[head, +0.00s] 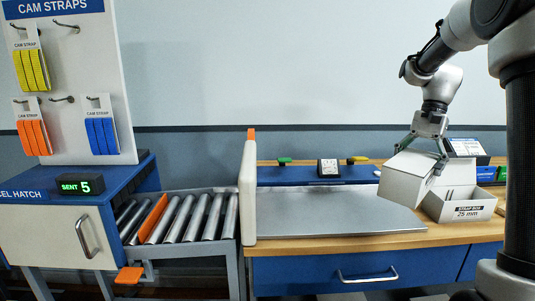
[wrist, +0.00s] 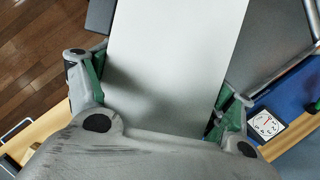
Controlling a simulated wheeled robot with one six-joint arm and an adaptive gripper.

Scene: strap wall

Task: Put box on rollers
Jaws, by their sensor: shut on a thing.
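My gripper (head: 427,138) is shut on a white box (head: 407,174), with a finger on each side of it. The box is tilted and held above the right end of the grey metal plate, beside an open carton. In the wrist view the white box (wrist: 175,60) fills the middle between the green-padded fingers of my gripper (wrist: 165,105). The rollers (head: 185,218) are at the left of the head view, a row of metal cylinders with one orange bar among them. Nothing rests on the rollers that I can see.
A white upright panel (head: 248,190) with an orange top stands between the rollers and the metal plate (head: 330,212). The open carton marked "STRAP BOX 25 mm" (head: 460,206) sits at the right. A strap board (head: 75,90) and blue-topped hatch cabinet (head: 60,215) stand left.

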